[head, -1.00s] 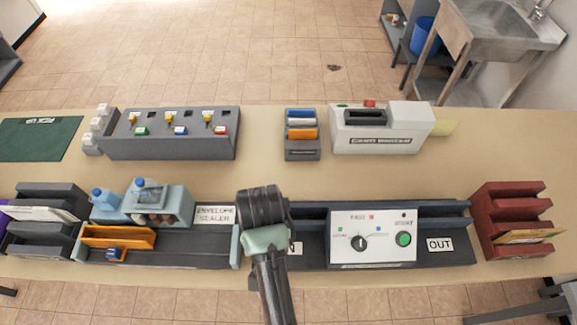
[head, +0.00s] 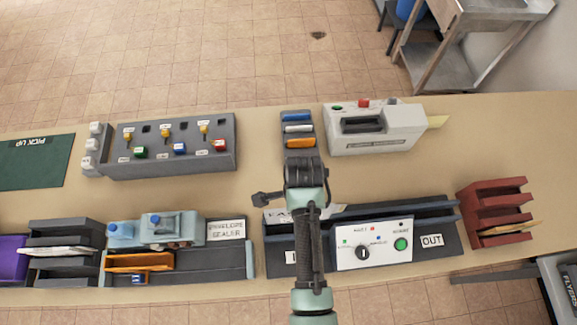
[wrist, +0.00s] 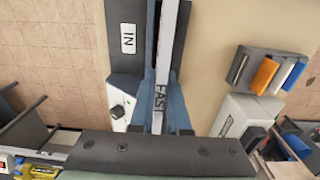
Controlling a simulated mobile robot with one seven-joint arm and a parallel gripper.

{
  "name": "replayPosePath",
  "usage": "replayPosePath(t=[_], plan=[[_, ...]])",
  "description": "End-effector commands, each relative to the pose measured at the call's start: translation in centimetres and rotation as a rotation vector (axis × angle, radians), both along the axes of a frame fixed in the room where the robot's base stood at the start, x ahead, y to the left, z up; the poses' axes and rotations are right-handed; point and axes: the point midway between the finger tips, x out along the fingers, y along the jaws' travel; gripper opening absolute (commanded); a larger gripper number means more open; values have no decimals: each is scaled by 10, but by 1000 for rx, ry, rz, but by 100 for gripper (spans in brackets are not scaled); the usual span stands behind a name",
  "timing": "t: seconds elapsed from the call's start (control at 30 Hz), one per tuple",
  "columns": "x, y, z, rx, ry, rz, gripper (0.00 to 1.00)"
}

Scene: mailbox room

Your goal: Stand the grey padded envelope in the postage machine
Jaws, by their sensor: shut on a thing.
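The postage machine (head: 374,251) is a dark channel with a white control box, marked IN at the left and OUT (head: 432,240) at the right. The grey padded envelope (wrist: 165,60), marked FAST, shows edge-on in the wrist view, lined up along the machine's channel at the IN end. In the head view, part of the envelope (head: 280,215) shows beside my wrist, over the channel. My gripper (wrist: 161,130) is shut on the envelope. My arm hides much of it in the head view. I cannot tell whether the envelope touches the channel floor.
The envelope sealer (head: 225,232) stands left of the machine and a red rack (head: 497,210) right of it. Behind are a grey box with coloured buttons (head: 170,145), a small rack (head: 298,135) and a white machine (head: 375,130). Bare counter lies between the rows.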

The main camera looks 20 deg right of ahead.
Motion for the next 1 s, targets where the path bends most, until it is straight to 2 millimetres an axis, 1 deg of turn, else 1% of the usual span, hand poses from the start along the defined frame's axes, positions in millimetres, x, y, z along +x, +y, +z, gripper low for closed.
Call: replayPosePath(t=[0.03,0.1,0.33,0.6,0.7,1.0], plan=[[-1,0,-9,1,3,0,0],[-2,0,-15,0,1,0,0],[-1,0,-30,-1,-2,2,0],[-2,1,-54,-1,-2,2,0],[-2,1,-58,-1,-2,2,0],[-2,1,-56,-1,-2,3,0]])
